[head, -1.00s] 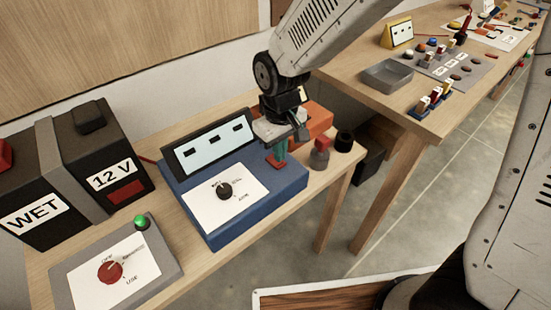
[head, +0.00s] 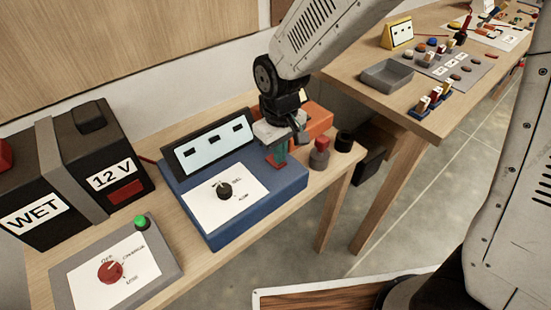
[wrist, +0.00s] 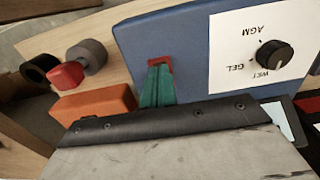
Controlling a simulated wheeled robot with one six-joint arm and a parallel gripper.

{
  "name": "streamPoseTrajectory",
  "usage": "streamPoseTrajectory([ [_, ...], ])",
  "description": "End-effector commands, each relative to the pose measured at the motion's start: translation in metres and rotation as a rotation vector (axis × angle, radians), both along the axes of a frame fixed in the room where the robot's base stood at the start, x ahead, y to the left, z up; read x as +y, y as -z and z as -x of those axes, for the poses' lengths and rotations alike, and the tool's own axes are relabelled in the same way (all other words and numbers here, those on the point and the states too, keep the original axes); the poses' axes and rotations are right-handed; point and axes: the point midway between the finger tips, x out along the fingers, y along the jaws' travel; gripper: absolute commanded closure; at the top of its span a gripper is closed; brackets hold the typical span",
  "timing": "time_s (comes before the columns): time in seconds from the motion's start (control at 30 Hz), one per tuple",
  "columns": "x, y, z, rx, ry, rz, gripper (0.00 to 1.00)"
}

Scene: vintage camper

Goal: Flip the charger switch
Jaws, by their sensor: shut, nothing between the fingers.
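The charger (head: 285,188) is a blue box on the wooden bench, with a dark display and a white label carrying a black knob. A small red switch (wrist: 152,62) sits on its top face, mostly covered by my fingertips in the wrist view. In the head view its red part (head: 272,162) shows just below the fingers. My gripper (head: 278,156) points down at the switch with its teal fingers closed together and empty. In the wrist view the fingertips (wrist: 158,70) overlap the switch's red rim. I cannot tell which way the switch is tipped.
A grey panel (head: 170,268) with a red knob and green light stands front left, beside black batteries (head: 75,175). An orange block (head: 310,117) is behind my gripper. Red-and-grey (head: 319,155) and black (head: 344,141) round pieces stand right of the charger.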

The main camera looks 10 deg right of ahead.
Motion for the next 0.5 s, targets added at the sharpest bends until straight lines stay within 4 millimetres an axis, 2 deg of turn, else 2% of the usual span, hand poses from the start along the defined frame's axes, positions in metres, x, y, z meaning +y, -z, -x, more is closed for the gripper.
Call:
streamPoseTrajectory([
  [0.5, -0.0001, 0.0082, 0.0002, 0.001, 0.0, 0.001, 1.0],
])
